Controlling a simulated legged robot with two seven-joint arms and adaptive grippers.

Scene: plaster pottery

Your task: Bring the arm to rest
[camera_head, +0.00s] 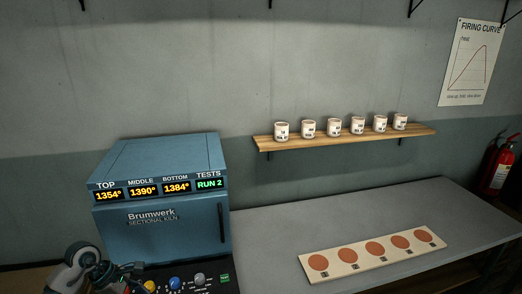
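My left arm enters at the bottom left corner. Its gripper (124,271) is small and dark in front of the lower left of the blue kiln (165,233). I cannot tell whether its fingers are open or shut, and I see nothing held in it. My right gripper is not in view. The kiln's display (160,188) reads top 1354°, middle 1390°, bottom 1384° and tests run 2. The kiln door is shut. Below it is a black control panel (204,291) with yellow, blue and grey knobs and a green button.
A pale board (336,270) with several brown discs lies on the grey table (274,227). The table is otherwise clear. A wooden wall shelf (345,141) holds several white labelled cups. A fire extinguisher (498,168) hangs at right, below a firing curve poster (469,65).

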